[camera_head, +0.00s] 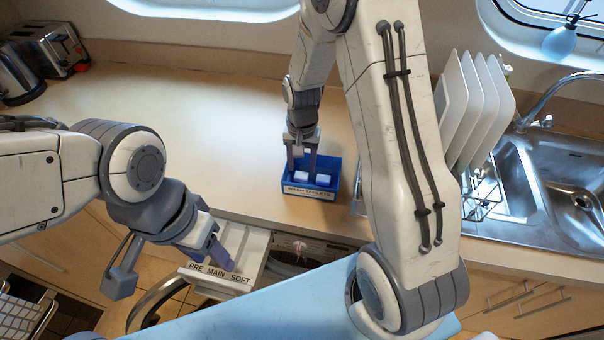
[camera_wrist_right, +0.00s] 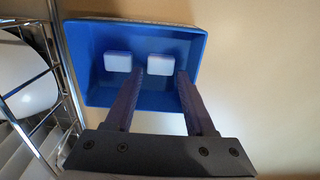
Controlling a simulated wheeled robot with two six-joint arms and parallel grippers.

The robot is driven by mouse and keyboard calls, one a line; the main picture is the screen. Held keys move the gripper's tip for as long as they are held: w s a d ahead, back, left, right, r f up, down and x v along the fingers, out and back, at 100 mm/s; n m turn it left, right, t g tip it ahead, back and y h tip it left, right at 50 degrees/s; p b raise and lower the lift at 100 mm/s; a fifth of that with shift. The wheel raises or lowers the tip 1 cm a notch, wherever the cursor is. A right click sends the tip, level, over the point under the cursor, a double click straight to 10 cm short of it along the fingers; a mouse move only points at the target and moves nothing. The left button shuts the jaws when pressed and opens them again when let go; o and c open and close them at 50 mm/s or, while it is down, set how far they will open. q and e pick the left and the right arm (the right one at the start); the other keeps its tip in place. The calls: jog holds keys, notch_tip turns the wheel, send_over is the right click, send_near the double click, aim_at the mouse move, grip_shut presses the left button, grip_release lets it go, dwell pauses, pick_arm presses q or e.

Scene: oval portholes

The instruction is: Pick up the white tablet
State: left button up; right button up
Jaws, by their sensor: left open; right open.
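Two white tablets lie in a blue tray (camera_head: 287,187) on the counter. One tablet (camera_head: 301,176) is on the left and one (camera_head: 323,179) on the right in the head view. The right wrist view shows a tablet (camera_wrist_right: 118,61) on the left and another (camera_wrist_right: 161,65) on the right, apart on the floor of the blue tray (camera_wrist_right: 92,90). My right gripper (camera_head: 302,166) reaches down into the tray, fingers apart; in the wrist view its fingertips (camera_wrist_right: 158,76) are on either side of the right-hand tablet. My left gripper (camera_head: 222,262) is over a labelled drawer panel.
The open panel (camera_head: 236,241) reads PRE, MAIN, SOFT. A rack with white plates (camera_head: 482,108) and a sink (camera_head: 565,190) are at the right. A toaster (camera_head: 50,48) and kettle (camera_head: 14,75) stand far left. The counter left of the tray is clear.

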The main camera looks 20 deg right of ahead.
jog(key=shift+f, duration=1.4)
grip_shut()
